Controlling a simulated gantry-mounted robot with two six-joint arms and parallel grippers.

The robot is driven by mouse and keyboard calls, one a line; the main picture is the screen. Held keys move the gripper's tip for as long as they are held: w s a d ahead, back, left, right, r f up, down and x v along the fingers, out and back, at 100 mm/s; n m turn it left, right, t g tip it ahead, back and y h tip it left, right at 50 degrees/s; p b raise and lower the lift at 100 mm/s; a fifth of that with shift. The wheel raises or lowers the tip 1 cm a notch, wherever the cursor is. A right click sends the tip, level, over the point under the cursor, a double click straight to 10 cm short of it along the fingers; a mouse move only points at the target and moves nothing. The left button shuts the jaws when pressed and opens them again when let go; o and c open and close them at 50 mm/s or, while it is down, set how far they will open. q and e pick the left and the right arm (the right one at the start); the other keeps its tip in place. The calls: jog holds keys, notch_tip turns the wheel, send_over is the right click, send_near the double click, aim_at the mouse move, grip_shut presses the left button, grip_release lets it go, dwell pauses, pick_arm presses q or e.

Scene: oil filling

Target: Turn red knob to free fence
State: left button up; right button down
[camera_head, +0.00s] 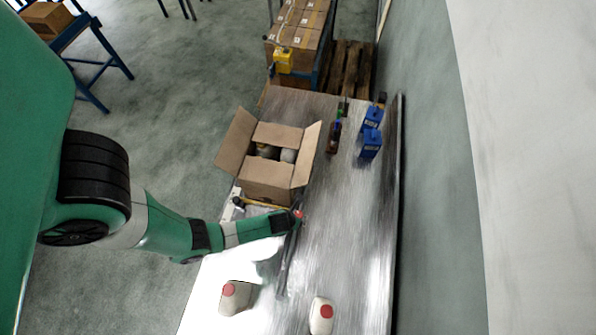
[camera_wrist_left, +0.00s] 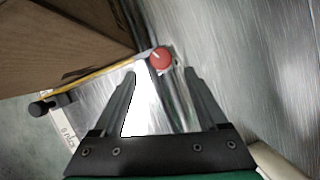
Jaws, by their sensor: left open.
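The red knob (camera_wrist_left: 160,58) shows in the left wrist view, just beyond and between the fingertips of my left gripper (camera_wrist_left: 160,75). In the head view the red knob (camera_head: 299,214) is a small red spot at the end of my left arm. My left gripper is open, and I cannot tell whether a finger touches the knob. The fence seems to be the yellow bar (camera_wrist_left: 98,77) running left from the knob along the box. In the head view part of this bar (camera_head: 258,203) shows below the box. My right gripper is not in view.
An open cardboard box (camera_head: 266,179) with bottles inside stands beside the knob. White containers with red caps (camera_head: 235,297) (camera_head: 321,316) stand at the near end of the metal table (camera_head: 340,230). Blue containers (camera_head: 370,143) and small bottles stand at the far right.

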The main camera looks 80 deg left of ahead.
aim_at(298, 215)
pick_arm(q)
jog(key=b+x, duration=0.2)
jog(key=x, duration=0.4)
jog(key=shift+w+b, duration=0.2)
jog(key=shift+b, duration=0.15)
grip_shut()
